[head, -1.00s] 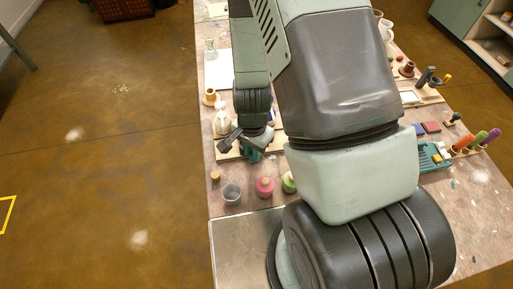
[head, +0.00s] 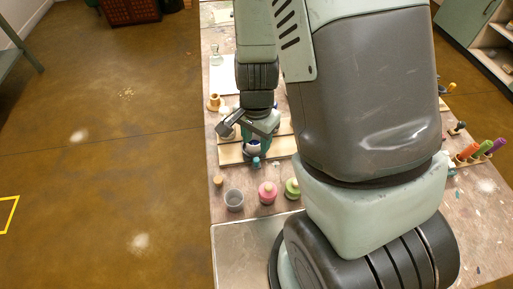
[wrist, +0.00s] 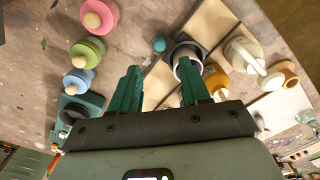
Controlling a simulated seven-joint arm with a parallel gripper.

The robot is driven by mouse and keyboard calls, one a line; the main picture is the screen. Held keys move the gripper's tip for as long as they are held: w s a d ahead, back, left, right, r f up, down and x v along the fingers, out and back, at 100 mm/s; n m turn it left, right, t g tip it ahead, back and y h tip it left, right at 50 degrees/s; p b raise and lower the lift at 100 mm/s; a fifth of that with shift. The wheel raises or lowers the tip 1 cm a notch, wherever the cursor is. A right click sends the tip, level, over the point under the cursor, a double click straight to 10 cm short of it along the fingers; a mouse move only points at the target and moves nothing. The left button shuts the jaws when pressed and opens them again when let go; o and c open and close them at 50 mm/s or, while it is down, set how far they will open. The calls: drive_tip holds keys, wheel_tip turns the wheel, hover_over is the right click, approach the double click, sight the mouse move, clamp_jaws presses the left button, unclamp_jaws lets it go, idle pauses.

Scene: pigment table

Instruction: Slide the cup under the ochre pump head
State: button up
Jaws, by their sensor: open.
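In the wrist view my gripper (wrist: 160,78) is open with green fingers. Its right finger overlaps the cup's near side; I cannot tell whether they touch. An ochre bottle (wrist: 216,82) with a white pump head stands right of the cup, partly hidden by the right finger. The cup appears beside this bottle; I cannot tell whether its mouth lies under a nozzle.
A white pump bottle (wrist: 243,52) stands right of the cup. A teal ball-topped thing (wrist: 159,43) is near the board's edge. Pink (wrist: 98,15), green (wrist: 87,52) and blue (wrist: 80,81) jars line the left. A grey tumbler (head: 233,199) stands near the metal tray (head: 235,245).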

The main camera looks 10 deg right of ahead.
drive_tip(key=shift+r, duration=1.5)
wheel_tip(320, 180, up, 10)
drive_tip(key=r+n+t, duration=0.1)
drive_tip(key=n+t, duration=0.1)
drive_tip(key=n, duration=0.1)
drive_tip(key=s+d+r+n+t, duration=0.1)
drive_tip(key=s+d+r+n, duration=0.1)
drive_tip(key=s+r, duration=0.3)
drive_tip(key=s+d+r+n+t, duration=0.2)
drive_tip(key=s+r+n, duration=0.2)
drive_tip(key=r, duration=0.9)
drive_tip(key=shift+s+r+t, duration=0.25)
drive_tip(key=shift+s+t, duration=0.05)
drive_tip(key=shift+s, duration=0.9)
